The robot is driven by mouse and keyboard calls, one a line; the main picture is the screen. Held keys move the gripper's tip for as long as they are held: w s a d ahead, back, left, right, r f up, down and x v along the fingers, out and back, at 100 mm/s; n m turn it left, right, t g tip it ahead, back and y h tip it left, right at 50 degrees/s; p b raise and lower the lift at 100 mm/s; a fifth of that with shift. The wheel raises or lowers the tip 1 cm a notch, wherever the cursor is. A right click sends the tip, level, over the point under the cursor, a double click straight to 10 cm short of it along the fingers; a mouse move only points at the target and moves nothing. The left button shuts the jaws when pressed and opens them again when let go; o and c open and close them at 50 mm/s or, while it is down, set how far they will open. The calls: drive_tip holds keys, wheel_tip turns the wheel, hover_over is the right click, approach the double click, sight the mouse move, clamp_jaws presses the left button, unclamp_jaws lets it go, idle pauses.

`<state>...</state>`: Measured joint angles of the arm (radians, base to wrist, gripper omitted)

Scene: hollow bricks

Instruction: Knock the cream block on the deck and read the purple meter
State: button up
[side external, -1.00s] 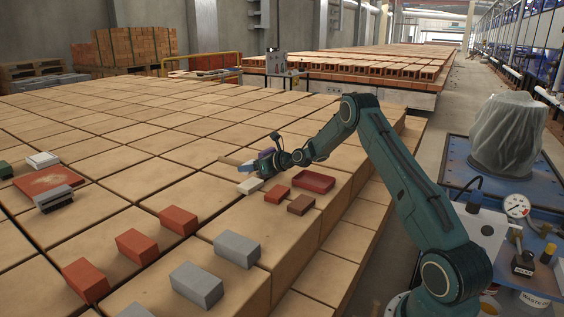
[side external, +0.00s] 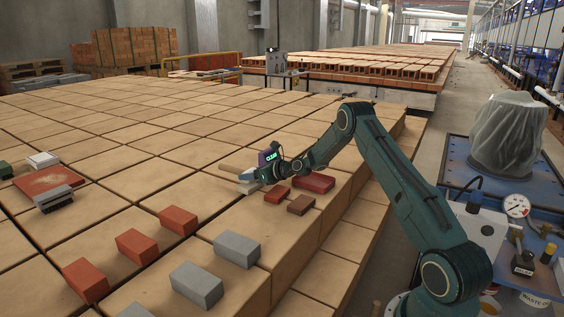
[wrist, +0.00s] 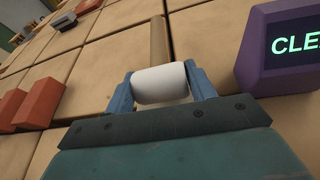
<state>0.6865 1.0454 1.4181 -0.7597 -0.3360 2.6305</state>
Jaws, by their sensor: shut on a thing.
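My gripper (wrist: 161,88) is shut on a white cylindrical piece (wrist: 160,84), with a wooden rod (wrist: 158,40) extending beyond it. The rod also shows pointing left in the side view (side external: 230,168). My gripper is low over the deck (side external: 110,180). The cream block (side external: 249,187) is just below the fingers, partly covered; I cannot tell whether they touch. The purple meter (wrist: 285,45) is close on the right in the wrist view, its lit green text beginning "CLE". It also shows beside my wrist in the side view (side external: 266,158); its support is hidden.
A red tray (side external: 314,183), a red brick (side external: 277,195) and a brown brick (side external: 301,204) lie right of my gripper. Grey blocks (side external: 236,248) and more red bricks (side external: 137,246) lie nearer the camera. The deck beyond is largely clear, with narrow gaps between its blocks.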

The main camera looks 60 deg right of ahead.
drive_tip(key=shift+f, duration=0.55)
idle(1.5)
drive_tip(key=shift+r, duration=3.6)
drive_tip(key=v, duration=0.9)
drive_tip(key=shift+s+a, duration=0.25)
drive_tip(key=shift+a, duration=0.05)
drive_tip(key=shift+d, duration=0.15)
drive_tip(key=d, duration=1.1)
drive_tip(key=shift+d, duration=0.35)
